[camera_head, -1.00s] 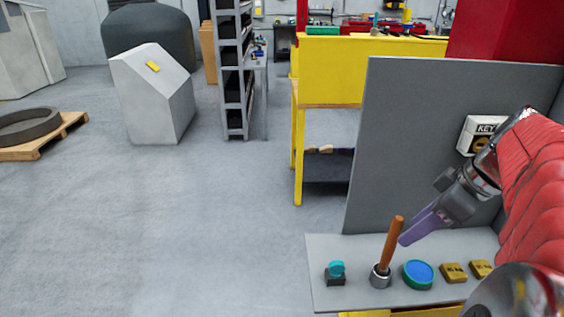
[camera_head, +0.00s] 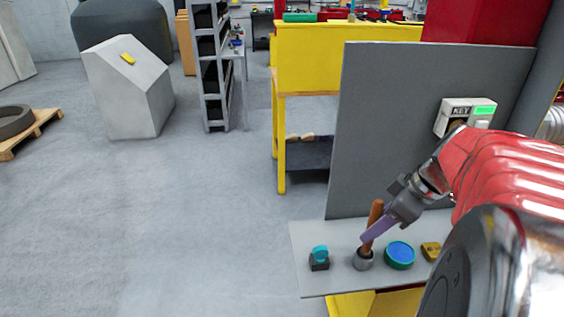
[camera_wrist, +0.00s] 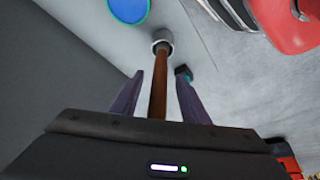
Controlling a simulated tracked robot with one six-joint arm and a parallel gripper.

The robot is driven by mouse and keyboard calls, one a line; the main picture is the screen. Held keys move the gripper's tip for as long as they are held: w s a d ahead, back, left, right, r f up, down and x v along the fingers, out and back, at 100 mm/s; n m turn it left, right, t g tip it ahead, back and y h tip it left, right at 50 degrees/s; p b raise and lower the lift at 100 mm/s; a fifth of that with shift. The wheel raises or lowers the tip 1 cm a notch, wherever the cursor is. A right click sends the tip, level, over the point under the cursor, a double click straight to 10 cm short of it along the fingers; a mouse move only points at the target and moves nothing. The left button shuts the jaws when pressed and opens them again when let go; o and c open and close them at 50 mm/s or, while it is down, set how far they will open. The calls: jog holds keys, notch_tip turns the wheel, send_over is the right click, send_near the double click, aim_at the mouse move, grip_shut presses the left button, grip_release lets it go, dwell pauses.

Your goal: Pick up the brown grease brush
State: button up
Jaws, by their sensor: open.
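The brown grease brush (camera_head: 375,217) stands upright with a slight tilt in a small grey cup (camera_head: 363,260) on the grey shelf. My gripper (camera_head: 368,238) is at the brush's handle, with its purple fingers partly covering it in the head view. In the wrist view the brown handle (camera_wrist: 158,92) runs between the two open fingers of my gripper (camera_wrist: 158,90), with a gap on each side. The cup also shows at the handle's far end in the wrist view (camera_wrist: 162,42). The bristle end is hidden in the cup.
A teal-topped black item (camera_head: 319,258) stands left of the cup. A round green tin with a blue top (camera_head: 399,254) and a yellow-brown block (camera_head: 431,251) are to its right.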

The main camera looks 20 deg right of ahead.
jog(key=shift+x, duration=1.1)
grip_shut()
